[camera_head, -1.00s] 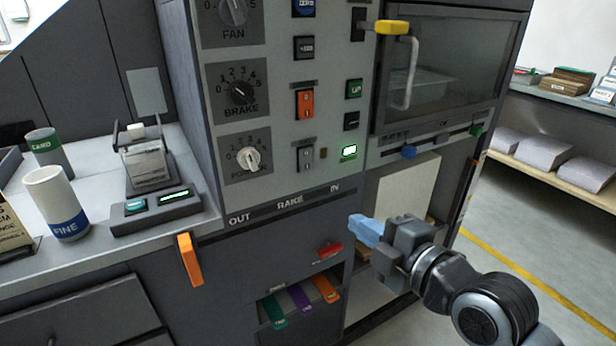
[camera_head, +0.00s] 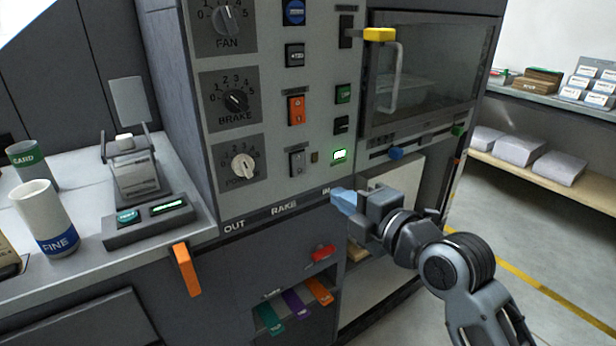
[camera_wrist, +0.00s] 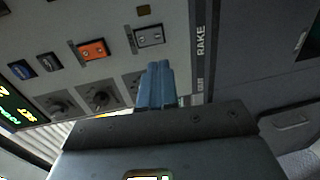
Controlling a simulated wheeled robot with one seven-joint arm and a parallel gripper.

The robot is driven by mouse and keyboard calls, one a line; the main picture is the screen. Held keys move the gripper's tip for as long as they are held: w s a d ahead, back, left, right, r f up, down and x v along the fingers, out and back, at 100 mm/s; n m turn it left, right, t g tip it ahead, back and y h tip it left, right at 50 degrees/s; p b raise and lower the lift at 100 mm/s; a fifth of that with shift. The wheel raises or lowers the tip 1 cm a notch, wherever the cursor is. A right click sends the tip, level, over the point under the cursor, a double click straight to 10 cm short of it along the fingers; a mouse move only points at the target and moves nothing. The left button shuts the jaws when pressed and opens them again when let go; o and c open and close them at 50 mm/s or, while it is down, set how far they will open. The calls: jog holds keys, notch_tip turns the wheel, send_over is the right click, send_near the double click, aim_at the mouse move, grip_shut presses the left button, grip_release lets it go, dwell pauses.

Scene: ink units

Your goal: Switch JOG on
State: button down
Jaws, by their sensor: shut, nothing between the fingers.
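The control panel (camera_head: 330,100) carries an orange rocker switch (camera_head: 296,110) and a grey rocker switch (camera_head: 297,162) below it. The word JOG cannot be read on any control. My gripper (camera_head: 333,193), with blue fingers, is shut and empty by the panel's lower edge, near the RAKE strip (camera_head: 283,207), below and right of the grey rocker. In the wrist view the closed fingers (camera_wrist: 159,68) point toward the panel, just below the grey rocker (camera_wrist: 149,37); the orange rocker (camera_wrist: 93,50) is to its left. Contact with the panel cannot be made out.
Knobs labelled FAN (camera_head: 225,15) and BRAKE (camera_head: 236,101) are at left. A green-lit button (camera_head: 339,156) is right of the grey rocker. A yellow-tipped lever (camera_head: 380,34) and door handle (camera_head: 397,78) protrude above my gripper.

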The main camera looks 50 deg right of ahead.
aim_at(299, 174)
jog(key=p+x, duration=0.1)
jog(key=x, duration=1)
jog(key=shift+p, duration=0.3)
jog(key=shift+w, duration=0.2)
jog(key=shift+f, duration=0.1)
jog(key=shift+w+d+f+b, duration=0.1)
jog(key=shift+w+f+b, duration=0.15)
jog(key=shift+b, duration=0.95)
jog(key=shift+s+r+p, duration=0.1)
jog(key=shift+r+p, duration=0.15)
jog(key=shift+p, duration=0.2)
